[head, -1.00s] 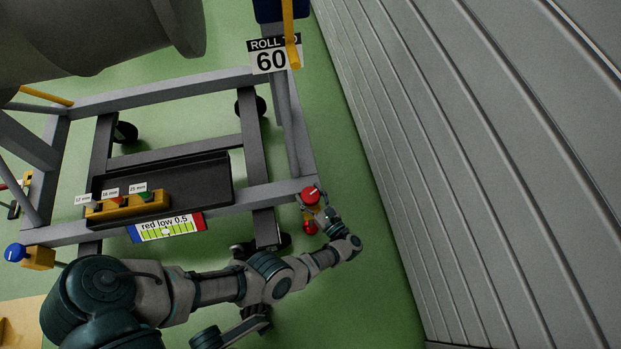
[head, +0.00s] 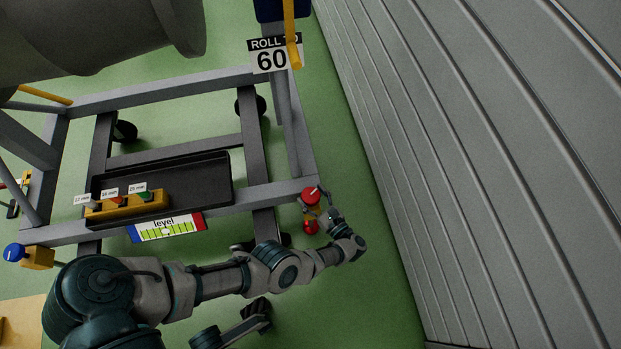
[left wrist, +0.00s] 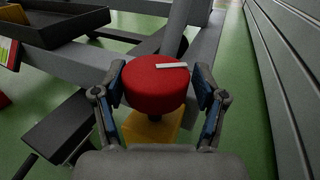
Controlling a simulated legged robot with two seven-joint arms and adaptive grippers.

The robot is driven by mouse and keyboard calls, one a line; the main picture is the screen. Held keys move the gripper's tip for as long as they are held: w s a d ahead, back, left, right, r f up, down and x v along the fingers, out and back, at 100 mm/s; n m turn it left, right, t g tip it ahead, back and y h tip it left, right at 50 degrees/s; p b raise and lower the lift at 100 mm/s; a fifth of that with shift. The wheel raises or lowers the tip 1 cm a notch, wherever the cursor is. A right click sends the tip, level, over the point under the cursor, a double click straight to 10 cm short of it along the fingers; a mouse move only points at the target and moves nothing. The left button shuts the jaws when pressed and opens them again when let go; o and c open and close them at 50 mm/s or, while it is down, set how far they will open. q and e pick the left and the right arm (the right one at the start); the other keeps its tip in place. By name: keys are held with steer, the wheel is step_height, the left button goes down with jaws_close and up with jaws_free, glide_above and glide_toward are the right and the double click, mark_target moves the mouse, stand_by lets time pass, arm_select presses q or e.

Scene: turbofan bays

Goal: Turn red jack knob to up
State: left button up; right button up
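The red jack knob (head: 311,196) sits at the near right corner of the grey stand, on a yellow block that shows below it in the left wrist view (left wrist: 155,127). A white pointer mark (left wrist: 172,65) on its top runs nearly level towards the right in that view. In the head view the mark slants up to the right. My left gripper (head: 326,203) is at the knob. In the left wrist view its two blue-padded fingers (left wrist: 160,84) stand on either side of the knob, very close, with slim gaps seeming to show.
A sign on the near rail reads "level" (head: 164,224). A blue knob (head: 14,252) is at the near left corner. A black tray (head: 205,180) lies on the stand. The grey ribbed wall (head: 480,150) rises at right, with green floor between.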

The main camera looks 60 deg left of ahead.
mark_target(313, 195)
arm_select(q)
steer(key=shift+o, duration=0.7)
steer(key=shift+w+d, duration=0.1)
steer(key=shift+r, duration=0.1)
steer(key=shift+s+r, duration=0.25)
steer(key=shift+r, duration=0.65)
steer(key=shift+w+r, duration=0.2)
steer(key=shift+r, duration=3.8)
